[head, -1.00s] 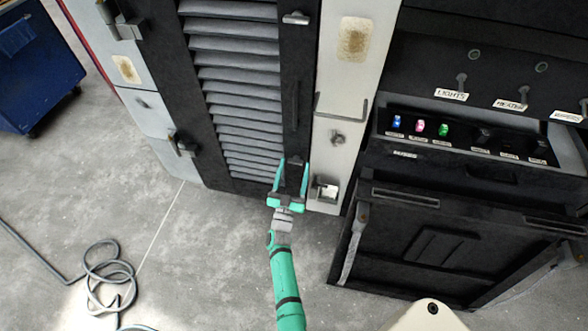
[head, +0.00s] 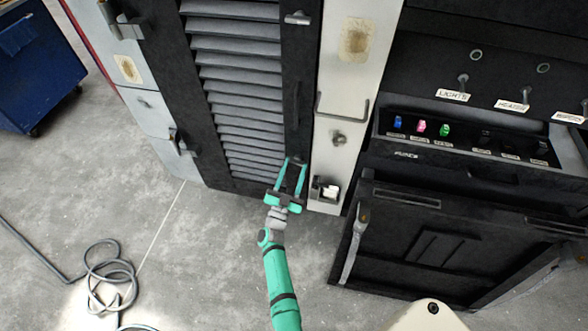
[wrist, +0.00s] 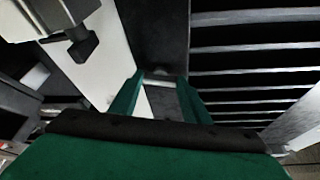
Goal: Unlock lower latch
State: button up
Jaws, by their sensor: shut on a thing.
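The lower latch (head: 296,160) is a small grey piece low on the black frame of the louvered door (head: 240,95). My gripper (head: 295,164) reaches up to it from below, its two green fingers on either side. In the wrist view the latch (wrist: 158,82) shows as a light strip between the fingertips of my gripper (wrist: 160,80), which are shut on it. The fingers hide most of the latch, so I cannot tell how far it is turned. An upper latch (head: 297,18) sits higher on the same frame.
Right of the door, a white post (head: 345,85) carries a bracket handle (head: 341,110), a knob (head: 338,139) and a small catch box (head: 326,189). A black switch console (head: 460,130) stands further right. A cable (head: 105,270) lies on the floor at left.

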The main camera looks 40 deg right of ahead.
jog(key=m+g, duration=0.2)
jog(key=m, duration=0.3)
jog(key=m+g, duration=0.2)
jog(key=m, duration=0.3)
jog(key=r+m+g, duration=0.1)
jog(key=m+g, duration=0.1)
jog(key=m, duration=0.3)
jog(key=shift+w+a, duration=0.2)
jog(key=shift+w, duration=0.05)
jog(key=shift+m+g+y, duration=0.5)
jog(key=shift+m+y, duration=0.2)
jog(key=shift+m, duration=0.8)
jog(key=o, duration=1)
jog(key=shift+d, duration=0.1)
jog(key=shift+o, duration=0.2)
jog(key=shift+a, duration=0.2)
